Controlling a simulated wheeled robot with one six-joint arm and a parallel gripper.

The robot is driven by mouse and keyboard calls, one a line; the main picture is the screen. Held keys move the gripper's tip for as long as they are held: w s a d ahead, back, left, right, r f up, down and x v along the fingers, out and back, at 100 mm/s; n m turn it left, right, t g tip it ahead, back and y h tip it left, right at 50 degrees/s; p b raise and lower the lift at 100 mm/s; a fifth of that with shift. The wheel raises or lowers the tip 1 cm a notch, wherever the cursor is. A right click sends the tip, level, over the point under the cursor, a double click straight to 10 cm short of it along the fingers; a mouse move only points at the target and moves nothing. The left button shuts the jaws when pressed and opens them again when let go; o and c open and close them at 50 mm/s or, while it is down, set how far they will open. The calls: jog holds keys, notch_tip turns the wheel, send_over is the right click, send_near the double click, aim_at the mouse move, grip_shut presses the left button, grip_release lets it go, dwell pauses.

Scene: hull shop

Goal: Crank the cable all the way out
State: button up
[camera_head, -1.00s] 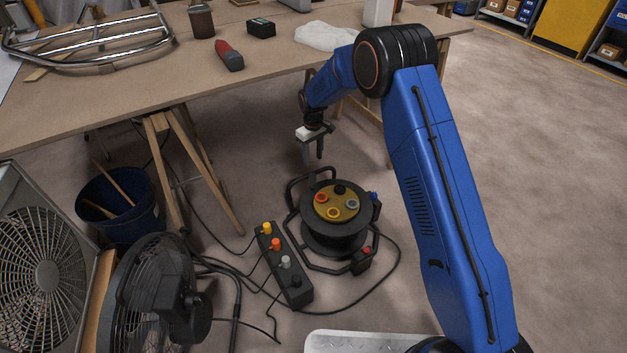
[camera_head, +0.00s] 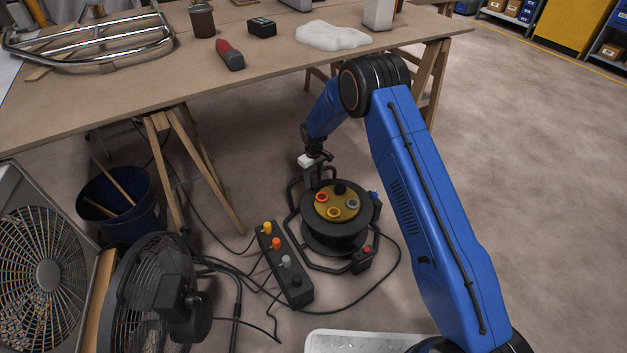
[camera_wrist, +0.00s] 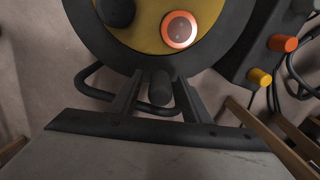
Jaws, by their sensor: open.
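The cable reel (camera_head: 334,240) is a black drum on a tubular frame, standing on the floor. My gripper (camera_head: 316,184) is low at the reel's far left rim, pointing down. In the wrist view my gripper (camera_wrist: 159,80) is open, with one finger on each side of a short dark upright knob (camera_wrist: 160,90) at the reel's edge, apparently the crank handle. I cannot tell whether the fingers touch it. A black cable (camera_head: 398,255) curves from the reel's right side across the floor.
A power strip (camera_head: 286,270) with coloured knobs lies left of the reel, with loose cables around it. A black fan (camera_head: 150,295) and a blue bucket (camera_head: 115,208) stand further left. The workbench (camera_head: 120,85) overhangs behind. The floor at right is clear.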

jog(key=shift+c, duration=0.5)
grip_shut()
jog(key=shift+s, duration=0.1)
